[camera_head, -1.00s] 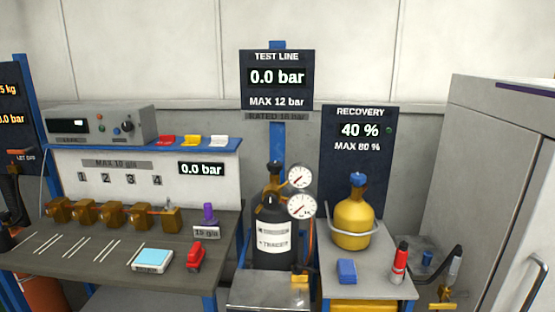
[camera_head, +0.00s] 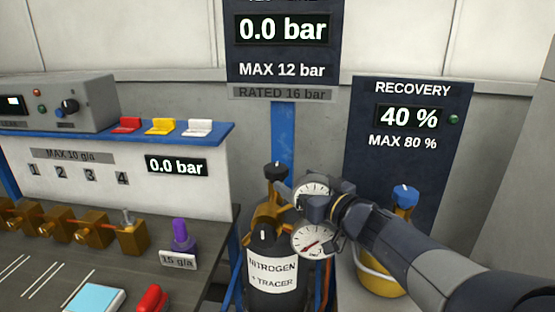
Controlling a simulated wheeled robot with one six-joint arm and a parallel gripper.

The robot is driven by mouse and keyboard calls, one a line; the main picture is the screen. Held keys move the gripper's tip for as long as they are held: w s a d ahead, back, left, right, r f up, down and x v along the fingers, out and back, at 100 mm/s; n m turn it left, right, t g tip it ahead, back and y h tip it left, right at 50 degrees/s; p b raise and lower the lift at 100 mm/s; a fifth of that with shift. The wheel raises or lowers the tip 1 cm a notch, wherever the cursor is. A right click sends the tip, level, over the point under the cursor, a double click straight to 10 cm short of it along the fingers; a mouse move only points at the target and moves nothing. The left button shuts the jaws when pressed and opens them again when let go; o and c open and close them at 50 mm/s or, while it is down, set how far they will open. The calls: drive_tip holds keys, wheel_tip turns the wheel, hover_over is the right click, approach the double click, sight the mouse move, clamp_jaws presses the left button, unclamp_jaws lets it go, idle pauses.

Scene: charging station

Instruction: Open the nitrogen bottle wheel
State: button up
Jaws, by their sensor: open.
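The nitrogen bottle (camera_head: 272,292) is black with a white label reading NITROGEN + TRACER. Its dark wheel (camera_head: 277,171) sits on top of the brass valve (camera_head: 264,217). Two round gauges stand beside the valve: the upper gauge (camera_head: 310,187) is partly covered by my arm, and the lower gauge (camera_head: 313,240) shows mostly clear. My gripper (camera_head: 290,191) reaches in from the right, just right of and slightly below the wheel. It is open with nothing seen in it. Its fingers are small and partly hidden, and I cannot tell whether they touch the wheel.
The test line display (camera_head: 281,30) reads 0.0 bar above the bottle. The yellow recovery cylinder (camera_head: 380,276) is partly behind my arm. A bench (camera_head: 80,255) with several brass fittings and a purple-capped item (camera_head: 183,234) stands at the left.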

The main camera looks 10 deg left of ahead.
sight(271, 164)
drive_tip(key=x, duration=1)
drive_tip(key=shift+w+a, duration=0.1)
drive_tip(key=shift+a, duration=0.2)
drive_tip(key=shift+c, duration=0.2)
drive_tip(key=c, duration=0.9)
drive_tip(key=shift+c, duration=0.2)
